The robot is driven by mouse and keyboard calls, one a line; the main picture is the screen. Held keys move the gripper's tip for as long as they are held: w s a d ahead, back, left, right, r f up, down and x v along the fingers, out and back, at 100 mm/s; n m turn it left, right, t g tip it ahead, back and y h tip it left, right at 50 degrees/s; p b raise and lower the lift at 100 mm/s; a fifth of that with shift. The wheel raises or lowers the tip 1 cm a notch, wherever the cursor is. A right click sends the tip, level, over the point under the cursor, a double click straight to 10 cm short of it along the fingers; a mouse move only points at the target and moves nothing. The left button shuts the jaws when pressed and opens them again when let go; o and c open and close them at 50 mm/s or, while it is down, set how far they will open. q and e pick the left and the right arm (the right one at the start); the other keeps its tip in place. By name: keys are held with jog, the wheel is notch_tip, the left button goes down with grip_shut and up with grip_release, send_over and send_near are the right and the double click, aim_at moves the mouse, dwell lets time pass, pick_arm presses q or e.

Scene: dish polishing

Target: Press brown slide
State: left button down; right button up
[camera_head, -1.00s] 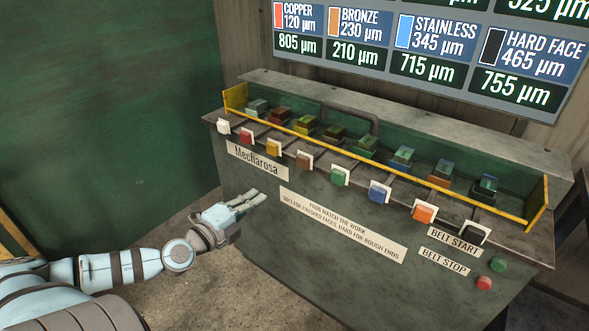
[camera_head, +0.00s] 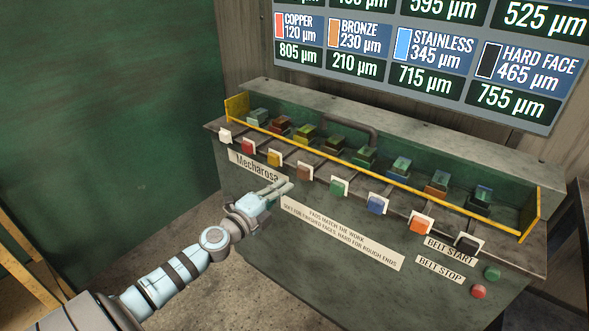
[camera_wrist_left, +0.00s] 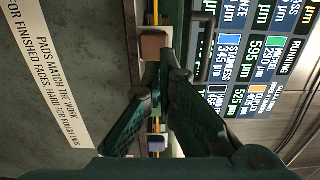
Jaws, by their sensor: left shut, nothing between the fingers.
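The brown slide (camera_head: 305,172) is a small brown square button on a pale plate, in the row along the machine's front ledge. It also shows near the top of the left wrist view (camera_wrist_left: 154,46). My left gripper (camera_head: 284,187) is shut and empty, in front of the machine's front panel. In the head view its tips appear just below and left of the brown slide, with a gap between. In the left wrist view the tips (camera_wrist_left: 166,66) appear close beside the brown slide. I cannot tell whether they touch. My right gripper is not in view.
Yellow (camera_head: 274,158) and green (camera_head: 339,187) buttons flank the brown one; several others fill the row. A yellow rail (camera_head: 380,171) runs behind them. Belt start (camera_head: 492,273) and stop (camera_head: 479,291) buttons sit lower right. A thickness display (camera_head: 430,60) hangs above.

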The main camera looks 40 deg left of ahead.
aim_at(301, 172)
pick_arm(q)
jog(key=w, duration=0.6)
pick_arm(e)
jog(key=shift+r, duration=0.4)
